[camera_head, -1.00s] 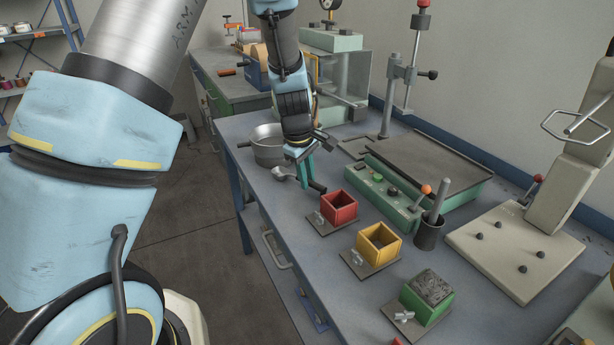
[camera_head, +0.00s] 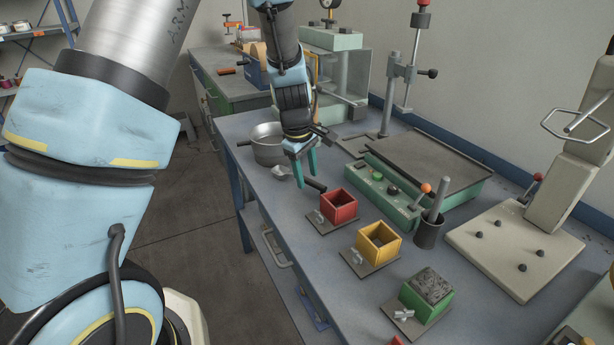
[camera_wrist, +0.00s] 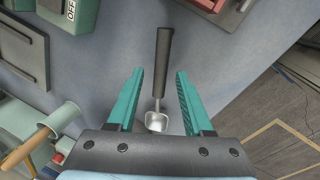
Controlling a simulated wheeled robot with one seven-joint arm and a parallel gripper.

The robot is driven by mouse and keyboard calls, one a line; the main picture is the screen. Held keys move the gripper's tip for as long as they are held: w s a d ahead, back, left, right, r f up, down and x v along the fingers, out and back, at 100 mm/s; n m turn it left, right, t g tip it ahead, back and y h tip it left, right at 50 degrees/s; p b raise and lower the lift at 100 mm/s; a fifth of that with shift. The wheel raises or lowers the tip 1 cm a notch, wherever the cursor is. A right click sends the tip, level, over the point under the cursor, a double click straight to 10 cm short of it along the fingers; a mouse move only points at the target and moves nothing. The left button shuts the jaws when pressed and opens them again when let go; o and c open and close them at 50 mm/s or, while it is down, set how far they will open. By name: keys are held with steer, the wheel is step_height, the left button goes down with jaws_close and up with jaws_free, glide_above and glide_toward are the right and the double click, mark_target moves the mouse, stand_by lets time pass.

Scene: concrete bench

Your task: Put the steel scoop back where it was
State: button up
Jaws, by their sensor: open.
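The steel scoop (camera_wrist: 157,122) has a dark handle and a small bright metal bowl. In the wrist view it lies on the bench top (camera_wrist: 112,93) between the two teal fingers of my gripper (camera_wrist: 159,80), with gaps on both sides. My gripper is open and apart from the handle. In the head view my gripper (camera_head: 303,178) is low over the bench, and the scoop (camera_head: 280,171) shows partly behind it, its handle pointing toward the red mould. Whether the fingertips touch the bench is unclear.
A grey metal pot (camera_head: 268,150) stands just left of my gripper. Red (camera_head: 340,207), yellow (camera_head: 379,242) and green (camera_head: 428,293) cube moulds stand in a row toward the front. A green-framed machine (camera_head: 420,180) is at the right. A dark cup with a rod (camera_head: 428,234) stands beside it.

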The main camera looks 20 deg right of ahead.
steer(key=v, duration=1.1)
steer(key=s+a+m+y, duration=0.1)
steer(key=s+a+m, duration=0.2)
steer(key=a, duration=1.2)
steer(key=s+a+f+m+y, duration=0.1)
steer(key=s+a+m, duration=0.2)
steer(key=a, duration=1.2)
steer(key=shift+s+a+f+m, duration=0.15)
steer(key=shift+s+f+m, duration=0.05)
steer(key=shift+m, duration=0.1)
